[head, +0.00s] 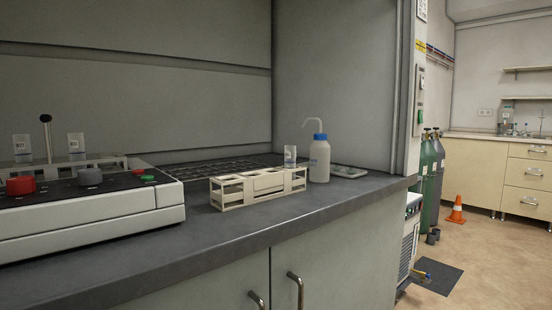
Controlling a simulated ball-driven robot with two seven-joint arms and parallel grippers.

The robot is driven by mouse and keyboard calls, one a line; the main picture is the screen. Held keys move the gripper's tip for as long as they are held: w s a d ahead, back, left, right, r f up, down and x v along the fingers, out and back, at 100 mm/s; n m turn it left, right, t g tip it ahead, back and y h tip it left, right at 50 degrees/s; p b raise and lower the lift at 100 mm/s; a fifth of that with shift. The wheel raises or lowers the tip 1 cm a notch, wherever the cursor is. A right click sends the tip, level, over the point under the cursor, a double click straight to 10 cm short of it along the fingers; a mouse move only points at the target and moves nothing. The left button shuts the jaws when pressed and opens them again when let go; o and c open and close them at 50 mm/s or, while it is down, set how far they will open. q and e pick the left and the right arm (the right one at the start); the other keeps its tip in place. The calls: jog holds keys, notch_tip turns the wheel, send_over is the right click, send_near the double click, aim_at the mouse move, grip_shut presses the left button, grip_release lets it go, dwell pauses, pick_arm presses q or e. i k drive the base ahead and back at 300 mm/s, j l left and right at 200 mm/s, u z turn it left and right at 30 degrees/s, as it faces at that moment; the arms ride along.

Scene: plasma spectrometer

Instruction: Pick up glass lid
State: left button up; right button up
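No glass lid can be made out for certain. A small clear labelled vessel (290,155) stands behind the beige rack (235,196), and its lower part is hidden by the rack. Two more clear labelled pieces, a left one (22,146) and a right one (76,144), stand upright behind the instrument's front panel at the far left; their bases are hidden. Whether any of these has a lid is too small to tell. Neither of my grippers is in view.
A white-grey instrument (95,210) with red, grey and green knobs fills the counter's left. A wash bottle (320,162) with a blue cap stands right of the rack, before a shallow tray (348,171). The dark counter (225,238) is clear in front. Gas cylinders (430,175) stand beyond.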

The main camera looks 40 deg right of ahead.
aim_at(351, 171)
jog(key=z, duration=1.35)
